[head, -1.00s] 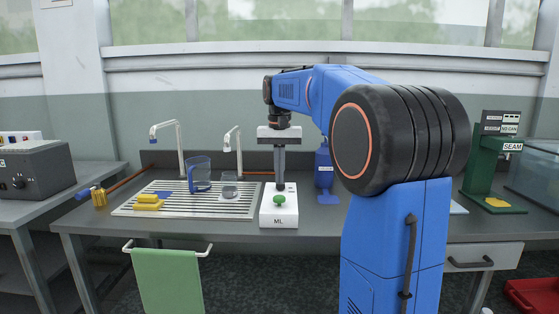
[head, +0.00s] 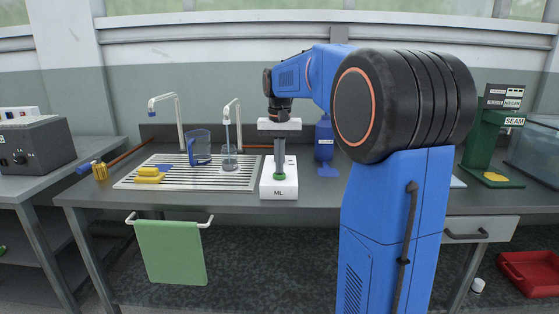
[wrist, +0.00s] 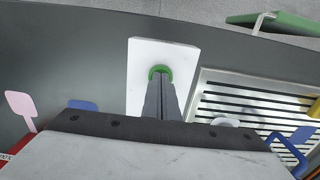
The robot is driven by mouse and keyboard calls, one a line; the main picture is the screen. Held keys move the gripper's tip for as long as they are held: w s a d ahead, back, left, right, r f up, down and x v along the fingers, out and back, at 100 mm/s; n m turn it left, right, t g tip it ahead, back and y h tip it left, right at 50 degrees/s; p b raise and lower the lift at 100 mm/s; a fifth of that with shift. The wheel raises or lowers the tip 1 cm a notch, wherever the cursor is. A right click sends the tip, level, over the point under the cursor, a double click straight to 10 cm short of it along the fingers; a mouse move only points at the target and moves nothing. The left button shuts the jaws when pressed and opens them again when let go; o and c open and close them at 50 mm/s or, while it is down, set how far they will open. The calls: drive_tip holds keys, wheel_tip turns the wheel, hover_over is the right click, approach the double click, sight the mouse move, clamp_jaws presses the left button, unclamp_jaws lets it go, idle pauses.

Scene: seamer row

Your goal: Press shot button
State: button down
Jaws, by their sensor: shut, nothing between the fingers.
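The shot button (head: 279,176) is a green round button on a white box marked ML (head: 279,191), on the bench. My gripper (head: 280,171) is shut and empty, pointing straight down with its fingertips at the button. In the wrist view the fingertips (wrist: 160,76) cover part of the green button (wrist: 161,70), its rim showing around them. They look to be touching it; how far it is pressed is hidden. A clear cup (head: 229,162) stands on the slatted drainer under the right spout (head: 227,117), with a thin pale stream between spout and cup.
A blue bottle (head: 325,147) stands behind right. A green SEAM machine (head: 484,142) is far right. A green towel (head: 171,250) hangs in front.

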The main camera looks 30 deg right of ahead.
drive_tip(key=shift+f, duration=0.2)
wheel_tip(320, 180, up, 14)
drive_tip(key=shift+r, duration=0.15)
idle(0.5)
idle(0.5)
drive_tip(key=s+a+f+n+t, duration=0.1)
drive_tip(key=s+a+f+n, duration=0.1)
drive_tip(key=s+a+f, duration=0.4)
drive_tip(key=s+a+f+n+t, duration=0.1)
drive_tip(key=s+a+f, duration=0.25)
drive_tip(key=s, duration=0.45)
drive_tip(key=s+a+f+n+t, duration=0.1)
drive_tip(key=s+a+f+n, duration=0.1)
drive_tip(key=s+f, duration=0.5)
drive_tip(key=s+a+f+n+t, duration=0.1)
drive_tip(key=s+a+f, duration=0.3)
drive_tip(key=s+f, duration=0.4)
wheel_tip(320, 180, down, 3)
drive_tip(key=shift+s+f+n+t, duration=0.2)
drive_tip(key=shift+s+n+t, duration=0.1)
drive_tip(key=shift+n+t, duration=0.1)
drive_tip(key=shift+a, duration=0.1)
